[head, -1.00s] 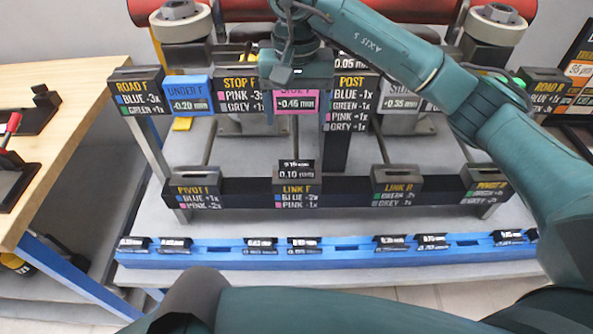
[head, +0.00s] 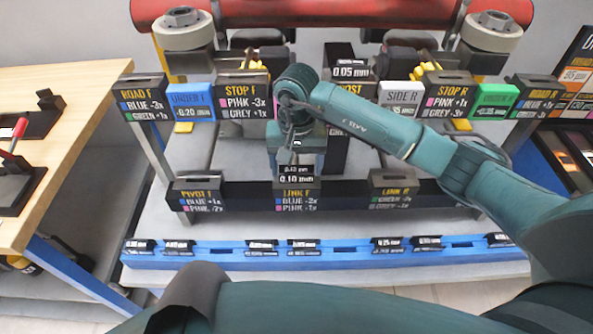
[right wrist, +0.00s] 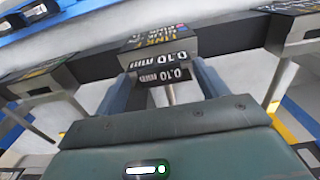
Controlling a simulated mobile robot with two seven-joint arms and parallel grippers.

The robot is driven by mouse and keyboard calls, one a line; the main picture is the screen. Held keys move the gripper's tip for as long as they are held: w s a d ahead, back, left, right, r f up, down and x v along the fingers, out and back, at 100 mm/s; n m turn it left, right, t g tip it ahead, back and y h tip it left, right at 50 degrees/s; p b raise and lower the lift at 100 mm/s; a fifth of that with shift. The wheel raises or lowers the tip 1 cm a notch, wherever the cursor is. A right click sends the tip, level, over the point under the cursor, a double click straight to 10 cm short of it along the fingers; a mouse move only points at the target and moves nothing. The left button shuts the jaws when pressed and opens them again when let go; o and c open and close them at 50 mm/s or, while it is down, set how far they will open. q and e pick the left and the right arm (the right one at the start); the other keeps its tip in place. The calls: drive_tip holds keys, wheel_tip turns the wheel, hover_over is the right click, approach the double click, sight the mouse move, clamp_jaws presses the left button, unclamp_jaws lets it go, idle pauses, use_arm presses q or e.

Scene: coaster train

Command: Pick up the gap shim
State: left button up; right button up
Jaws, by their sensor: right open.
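A black gap shim with white "0.10 mm" lettering (head: 296,178) stands in the top of the black LINK F block (head: 297,201) at the middle of the low front rail. It also shows in the right wrist view (right wrist: 162,73), with its label upside down. My right gripper (head: 297,163) is just behind and above the shim in the head view. In the right wrist view its two fingers (right wrist: 164,86) are apart, one on each side of the shim's label. I cannot tell whether they touch it. My left gripper is out of view.
A blue rack (head: 345,250) with several small black shims runs along the table's front edge. The PIVOT F block (head: 196,195) and LINK R block (head: 398,190) stand on the same rail. Taller label posts, such as STOP F (head: 241,98), stand behind.

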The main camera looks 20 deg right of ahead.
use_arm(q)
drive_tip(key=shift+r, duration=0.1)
use_arm(e)
drive_tip(key=c, duration=1.1)
wheel_tip(320, 180, up, 9)
drive_tip(key=b, duration=0.2)
use_arm(q)
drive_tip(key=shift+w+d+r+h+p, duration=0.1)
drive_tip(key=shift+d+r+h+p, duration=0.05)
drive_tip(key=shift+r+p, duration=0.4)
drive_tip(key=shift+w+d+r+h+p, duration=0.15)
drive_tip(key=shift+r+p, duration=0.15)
drive_tip(key=shift+p, duration=0.3)
use_arm(e)
wheel_tip(320, 180, up, 6)
drive_tip(key=f, duration=0.1)
hover_over(297, 169)
drive_tip(key=shift+r, duration=0.25)
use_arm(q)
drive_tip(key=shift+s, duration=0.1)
